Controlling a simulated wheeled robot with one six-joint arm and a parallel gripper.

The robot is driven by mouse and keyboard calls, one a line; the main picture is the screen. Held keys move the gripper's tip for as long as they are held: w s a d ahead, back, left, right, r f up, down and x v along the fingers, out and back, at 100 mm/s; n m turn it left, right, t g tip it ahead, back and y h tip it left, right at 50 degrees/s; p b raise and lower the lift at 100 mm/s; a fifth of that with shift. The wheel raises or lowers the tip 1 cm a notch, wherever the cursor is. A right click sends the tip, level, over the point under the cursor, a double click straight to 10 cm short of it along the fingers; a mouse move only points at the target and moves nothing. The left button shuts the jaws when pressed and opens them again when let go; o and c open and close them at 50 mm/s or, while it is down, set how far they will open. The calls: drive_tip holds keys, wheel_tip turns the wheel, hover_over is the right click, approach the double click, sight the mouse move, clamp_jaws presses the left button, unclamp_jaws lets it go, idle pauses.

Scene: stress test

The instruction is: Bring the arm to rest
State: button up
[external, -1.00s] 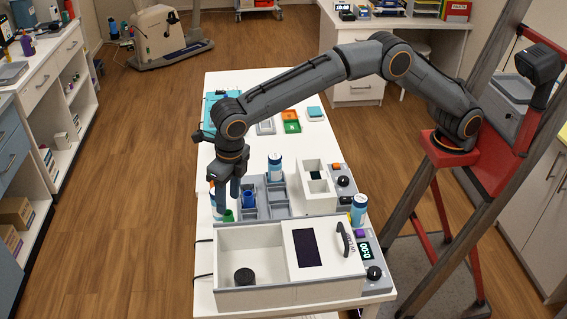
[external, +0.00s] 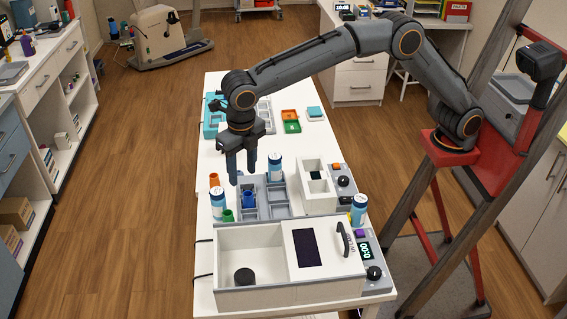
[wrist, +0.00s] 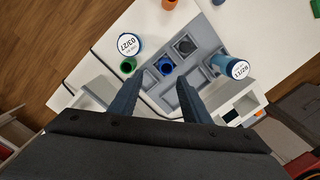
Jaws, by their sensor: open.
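My gripper (external: 240,178) is open and empty. It hangs pointing down above the back left part of the grey compartment tray (external: 279,211) on the white table. In the wrist view my gripper (wrist: 157,95) has its two fingers spread apart, with the tray (wrist: 157,88) beyond them. My arm reaches left from its red mount, its elbow raised. A blue cup (external: 248,199) stands in a tray compartment, and it also shows between the fingers in the wrist view (wrist: 166,66).
Blue-and-white bottles stand left of the tray (external: 217,203), at its back (external: 275,166) and to its right (external: 359,210). Small orange (external: 214,180) and green (external: 228,215) cups stand at left.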

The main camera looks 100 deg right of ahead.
drive_tip(key=s+d+m+g+p, duration=0.1)
drive_tip(key=s+d+m, duration=0.2)
drive_tip(key=s+d, duration=0.2)
drive_tip(key=s+d+m+p, duration=0.1)
drive_tip(key=s+d+m, duration=0.3)
drive_tip(key=s, duration=0.4)
drive_tip(key=s+d+f+m+g+p, duration=0.1)
drive_tip(key=s+d+m, duration=0.2)
drive_tip(key=s+d, duration=0.3)
drive_tip(key=shift+s+d+f+m+g, duration=0.1)
drive_tip(key=shift+s+m+g, duration=0.2)
drive_tip(key=shift+s, duration=0.1)
drive_tip(key=s+f+m+t+b, duration=0.1)
drive_tip(key=s+f+m+b, duration=0.1)
drive_tip(key=s+f+m, duration=0.4)
drive_tip(key=s+f+m+t+y+b, duration=0.1)
drive_tip(key=s+f+m+b, duration=0.1)
drive_tip(key=s+f+m, duration=0.4)
drive_tip(key=s+m, duration=0.3)
drive_tip(key=s, duration=0.3)
drive_tip(key=shift+s+a+f+t+b, duration=0.3)
drive_tip(key=shift+s+a+f, duration=0.05)
drive_tip(key=shift+s+f, duration=0.05)
